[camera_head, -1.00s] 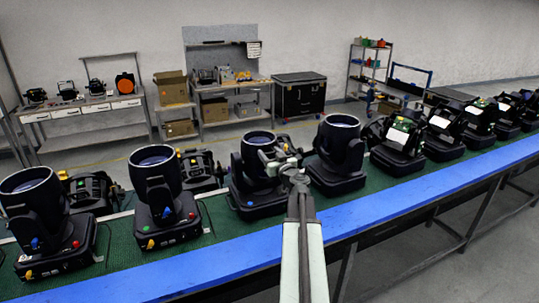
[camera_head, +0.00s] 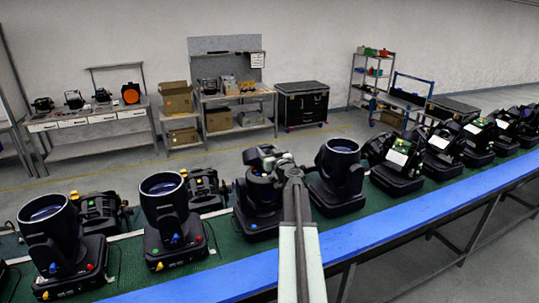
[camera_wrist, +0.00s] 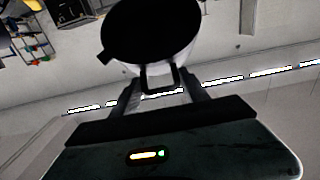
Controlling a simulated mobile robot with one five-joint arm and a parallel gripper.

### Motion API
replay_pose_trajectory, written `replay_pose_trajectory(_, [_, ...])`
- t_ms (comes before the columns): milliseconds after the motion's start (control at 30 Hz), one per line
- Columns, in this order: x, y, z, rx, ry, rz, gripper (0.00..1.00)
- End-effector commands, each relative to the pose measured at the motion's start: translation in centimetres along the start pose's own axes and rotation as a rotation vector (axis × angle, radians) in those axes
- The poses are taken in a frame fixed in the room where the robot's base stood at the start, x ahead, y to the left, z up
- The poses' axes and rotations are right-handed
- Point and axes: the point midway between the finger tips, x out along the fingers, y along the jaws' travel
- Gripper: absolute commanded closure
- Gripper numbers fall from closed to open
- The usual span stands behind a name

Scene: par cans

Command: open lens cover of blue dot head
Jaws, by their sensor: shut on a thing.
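My gripper (camera_head: 268,158) is at the top of the middle moving head (camera_head: 258,216), a black lamp on the conveyor. The loop joins a large black disc with a pale rim (camera_wrist: 150,30), which looks like the lens cover. How far it stands open cannot be told.
A lamp with an upright barrel (camera_head: 338,175) stands close on the right. Another (camera_head: 170,220) stands to the left, with smaller units behind. The green conveyor belt (camera_head: 222,246) has a blue front edge (camera_head: 375,234). Workbenches, a black case (camera_head: 302,104) and shelves stand at the back.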

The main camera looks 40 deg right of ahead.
Motion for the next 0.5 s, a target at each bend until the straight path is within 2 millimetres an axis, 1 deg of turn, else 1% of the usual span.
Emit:
replay_pose_trajectory(33, [0.9, 0.5, -1.4, 0.002, 0.001, 0.008, 1.0])
replay_pose_trajectory(100, [2.0, 0.5, -2.2, 0.002, 0.002, 0.009, 1.0])
replay_pose_trajectory(300, [5.2, 0.5, -3.9, 0.002, 0.002, 0.008, 1.0])
replay_pose_trajectory(500, [8.8, 0.5, -5.0, 0.002, 0.002, 0.009, 1.0])
